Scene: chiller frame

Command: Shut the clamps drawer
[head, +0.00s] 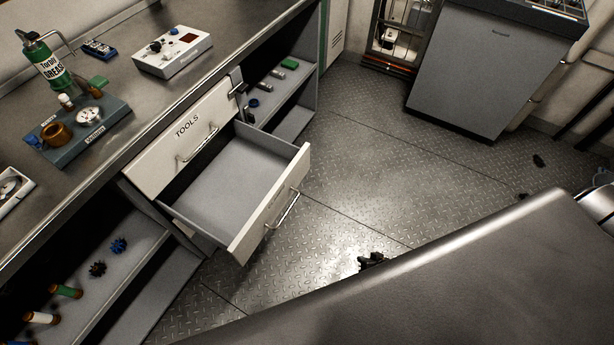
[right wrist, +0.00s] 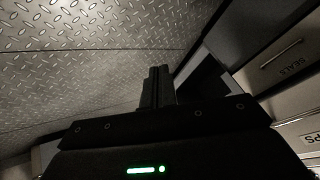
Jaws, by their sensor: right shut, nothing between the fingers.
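In the head view a drawer (head: 232,172) below the closed TOOLS drawer stands pulled far out and looks empty. Its pale front (head: 268,215) has a bar handle (head: 283,209); its label is hidden from this angle. In the right wrist view a pale front with the letters "PS" (right wrist: 309,137) is cut off at the right edge, probably the clamps drawer. My right gripper (right wrist: 157,73) is shut and empty, apart from the fronts. In the head view only a dark bit of it (head: 371,262) seems to show, right of the open drawer. My left gripper is out of view.
The closed TOOLS drawer (head: 187,129) sits under the bench top (head: 135,115). A SEALS front (right wrist: 285,52) shows in the right wrist view. Open shelves with small parts flank the drawers. A grey cabinet (head: 490,70) stands at the back. The plate floor (head: 360,160) right of the drawer is mostly clear.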

